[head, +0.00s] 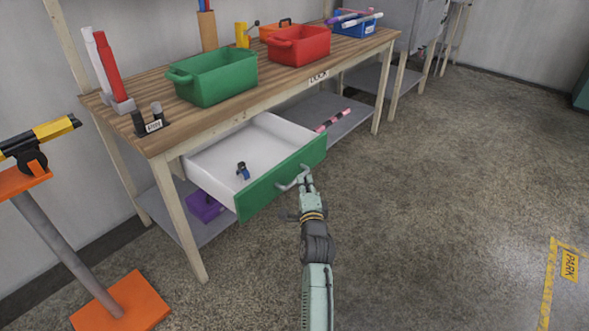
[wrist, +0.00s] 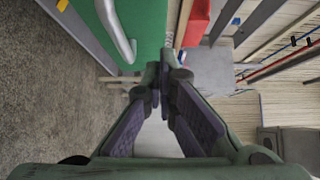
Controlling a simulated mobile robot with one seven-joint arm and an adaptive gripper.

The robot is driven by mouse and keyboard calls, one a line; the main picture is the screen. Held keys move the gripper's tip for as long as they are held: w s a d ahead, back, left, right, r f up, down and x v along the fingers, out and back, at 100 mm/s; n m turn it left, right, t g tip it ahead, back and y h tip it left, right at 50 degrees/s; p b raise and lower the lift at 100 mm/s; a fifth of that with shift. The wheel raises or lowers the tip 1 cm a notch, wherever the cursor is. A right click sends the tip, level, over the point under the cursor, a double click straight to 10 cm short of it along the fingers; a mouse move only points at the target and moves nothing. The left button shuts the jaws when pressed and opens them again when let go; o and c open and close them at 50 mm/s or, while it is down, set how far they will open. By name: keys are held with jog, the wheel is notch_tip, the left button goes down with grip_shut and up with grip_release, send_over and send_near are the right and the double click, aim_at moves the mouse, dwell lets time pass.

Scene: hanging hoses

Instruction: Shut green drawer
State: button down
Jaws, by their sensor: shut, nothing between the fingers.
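The green drawer stands pulled out from under the workbench, with its green front (head: 265,190) facing the room and its white inside showing. A small dark and blue item (head: 242,171) lies in it. A pale bar handle (head: 290,184) is on the front. My gripper (head: 305,178) is at the drawer front beside the handle's right part; whether it touches cannot be told. In the wrist view the gripper (wrist: 161,72) is shut and empty, with the green front (wrist: 150,30) beyond it and the handle (wrist: 115,30) to the left of the fingertips.
The wooden workbench (head: 160,138) carries a green bin (head: 215,78), a red bin (head: 299,46) and tools. A grey lower shelf (head: 343,122) runs beneath. An orange-based stand (head: 125,305) is at the left. The floor (head: 450,190) to the right is clear.

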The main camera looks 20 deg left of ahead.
aim_at(292, 161)
jog(key=shift+w+a+p, duration=0.45)
jog(key=shift+w+a, duration=0.45)
jog(key=shift+a, duration=0.35)
jog(key=shift+w+a+p, duration=0.4)
jog(key=shift+w+a, duration=0.5)
jog(key=shift+a, duration=0.3)
